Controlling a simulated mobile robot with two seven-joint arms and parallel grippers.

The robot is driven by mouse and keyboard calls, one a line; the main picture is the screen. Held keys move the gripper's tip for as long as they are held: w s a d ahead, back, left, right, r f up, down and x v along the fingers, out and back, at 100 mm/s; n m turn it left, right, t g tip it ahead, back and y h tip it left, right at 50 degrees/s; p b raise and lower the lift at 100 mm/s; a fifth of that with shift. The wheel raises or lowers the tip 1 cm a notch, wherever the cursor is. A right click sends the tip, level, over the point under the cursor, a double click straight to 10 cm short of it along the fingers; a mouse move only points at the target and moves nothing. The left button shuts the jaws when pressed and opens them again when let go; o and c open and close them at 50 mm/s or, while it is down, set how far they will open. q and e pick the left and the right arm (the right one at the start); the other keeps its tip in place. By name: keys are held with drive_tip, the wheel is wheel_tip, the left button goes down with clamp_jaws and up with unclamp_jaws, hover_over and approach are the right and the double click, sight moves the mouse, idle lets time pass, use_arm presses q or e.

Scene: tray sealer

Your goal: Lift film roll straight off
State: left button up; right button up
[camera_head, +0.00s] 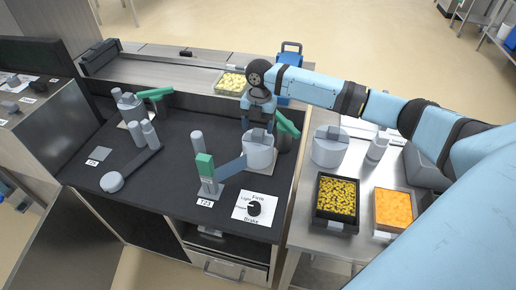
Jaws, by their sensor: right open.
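The film roll (258,155) is a pale, upright cylinder at the right side of the dark machine deck. A blue strip of film (231,171) runs from it toward a post with a green top (204,165). My right gripper (258,128) is pointed down at the top of the roll, with its jaws open. Its fingertips are small here, and I cannot tell whether they touch the roll. A green lever (287,124) stands just right of the gripper. My left gripper is not in view.
A second pale roll (327,152) stands on the steel table at right, near a black tray of yellow pieces (337,195) and an orange-filled tray (394,209). A brake dial (254,208) lies in front of the film roll. Rollers and another green lever (155,93) stand at left.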

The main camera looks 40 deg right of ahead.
sight(258, 132)
wheel_tip(258, 132, down, 4)
drive_tip(key=shift+r, duration=0.2)
clamp_jaws()
drive_tip(key=shift+r, duration=0.1)
drive_tip(key=shift+r, duration=0.1)
